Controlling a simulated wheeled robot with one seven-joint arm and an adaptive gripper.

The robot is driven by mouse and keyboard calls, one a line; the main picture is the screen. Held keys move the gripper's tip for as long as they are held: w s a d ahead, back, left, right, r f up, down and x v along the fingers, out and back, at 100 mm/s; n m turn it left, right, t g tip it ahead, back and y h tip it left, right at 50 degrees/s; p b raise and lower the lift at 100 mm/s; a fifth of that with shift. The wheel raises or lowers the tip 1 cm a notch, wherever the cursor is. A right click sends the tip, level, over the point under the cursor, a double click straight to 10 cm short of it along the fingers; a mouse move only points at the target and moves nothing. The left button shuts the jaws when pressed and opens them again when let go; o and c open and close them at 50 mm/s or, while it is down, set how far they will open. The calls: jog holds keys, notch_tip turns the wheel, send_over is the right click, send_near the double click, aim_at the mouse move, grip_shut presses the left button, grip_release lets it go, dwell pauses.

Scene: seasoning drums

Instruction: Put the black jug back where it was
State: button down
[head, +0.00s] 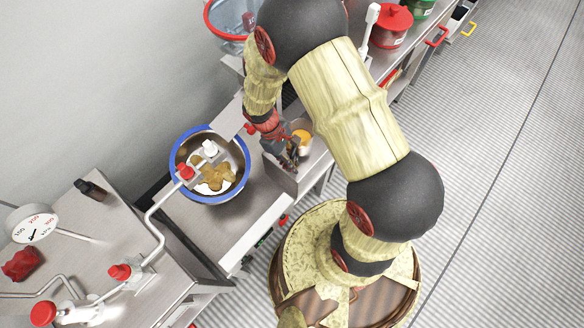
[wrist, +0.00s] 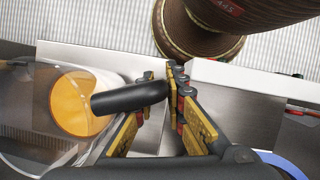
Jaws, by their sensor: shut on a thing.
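The jug (head: 301,137) shows in the head view as a small pale vessel with orange contents, partly hidden by my gripper (head: 286,152). In the wrist view the jug (wrist: 77,103) is clear-walled, with a round orange surface inside and a black handle (wrist: 130,96). My gripper (wrist: 160,85) is shut on this handle, its yellow-padded fingers on either side of it. The jug is at the left of the wrist view. I cannot tell whether its base touches the steel surface.
A blue-rimmed steel bowl (head: 175,165) with brown and white powder stands left of my gripper, under a pipe with red and white fittings. A steel bench with a dial (head: 35,224) is at lower left. A red-lidded drum (head: 391,25) stands far along the counter.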

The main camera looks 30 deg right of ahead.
jog(key=shift+f+b, duration=0.7)
jog(key=shift+f, duration=0.75)
jog(key=shift+f, duration=0.15)
jog(key=c, duration=1.8)
grip_release()
jog(key=shift+c, duration=0.2)
jog(key=w+a+r+m+t+y+p, duration=0.1)
jog(key=w+r+m+t+p, duration=0.1)
jog(key=r, duration=1.3)
jog(key=w+a+r+m+t+p, duration=0.1)
jog(key=w+a+r+t+p, duration=0.15)
jog(key=r, duration=1.25)
jog(key=s+r+m+t+y, duration=0.1)
jog(key=s+r+m+t, duration=0.2)
jog(key=s+r, duration=0.8)
jog(key=shift+s+d+r+t, duration=0.35)
jog(key=shift+r+t, duration=0.5)
jog(key=shift+r, duration=1.2)
